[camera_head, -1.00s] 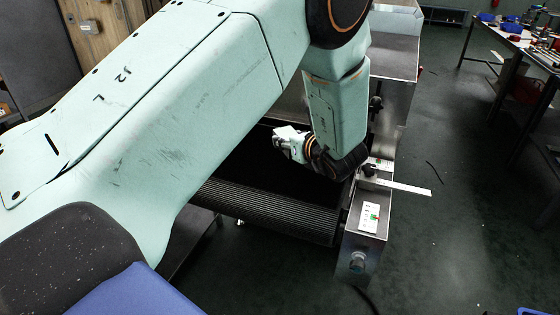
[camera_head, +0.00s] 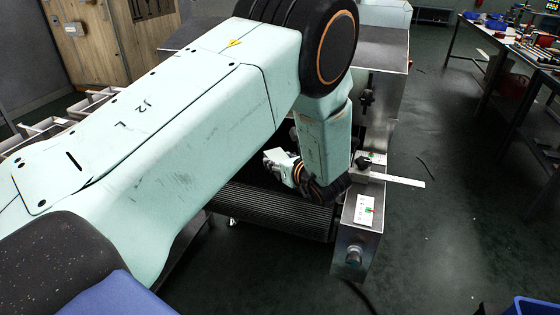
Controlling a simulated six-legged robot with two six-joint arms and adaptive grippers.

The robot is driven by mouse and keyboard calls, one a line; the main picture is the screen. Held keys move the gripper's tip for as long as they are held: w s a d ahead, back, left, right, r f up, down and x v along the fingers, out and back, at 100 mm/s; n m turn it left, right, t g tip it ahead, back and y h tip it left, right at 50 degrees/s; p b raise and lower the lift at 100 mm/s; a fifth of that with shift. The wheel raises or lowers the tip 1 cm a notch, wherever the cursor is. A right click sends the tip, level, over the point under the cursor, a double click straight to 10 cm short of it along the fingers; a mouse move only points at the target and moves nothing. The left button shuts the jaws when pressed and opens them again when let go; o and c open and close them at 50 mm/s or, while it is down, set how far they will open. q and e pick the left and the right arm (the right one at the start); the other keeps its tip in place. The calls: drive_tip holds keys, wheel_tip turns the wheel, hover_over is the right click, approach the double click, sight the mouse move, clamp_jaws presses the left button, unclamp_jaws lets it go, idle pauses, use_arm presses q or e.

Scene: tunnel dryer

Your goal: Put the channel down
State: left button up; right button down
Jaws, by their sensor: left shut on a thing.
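My left arm crosses the view from the lower left. Its wrist bends down over the dark belt (camera_head: 275,207) at the end of the dryer. I cannot tell whether the channel touches the belt. My right gripper is not in view.
A metal side box (camera_head: 352,252) with a knob and label stands right of the belt. A workbench (camera_head: 505,47) stands at the upper right. The floor (camera_head: 450,235) between is mostly clear.

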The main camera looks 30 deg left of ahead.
use_arm(q)
drive_tip(key=o, duration=0.8)
drive_tip(key=shift+d+f, duration=0.1)
drive_tip(key=o, duration=0.4)
drive_tip(key=shift+w+f, duration=0.1)
drive_tip(key=shift+w, duration=0.05)
drive_tip(key=shift+o, duration=0.2)
drive_tip(key=shift+r+p, duration=0.3)
drive_tip(key=shift+r, duration=0.05)
drive_tip(key=p+v, duration=0.3)
drive_tip(key=v, duration=0.3)
drive_tip(key=shift+d+r, duration=0.1)
drive_tip(key=shift+r, duration=0.15)
drive_tip(key=shift+s+d+p, duration=0.35)
drive_tip(key=shift+p, duration=0.25)
drive_tip(key=shift+s+d, duration=0.1)
drive_tip(key=shift+d, duration=0.05)
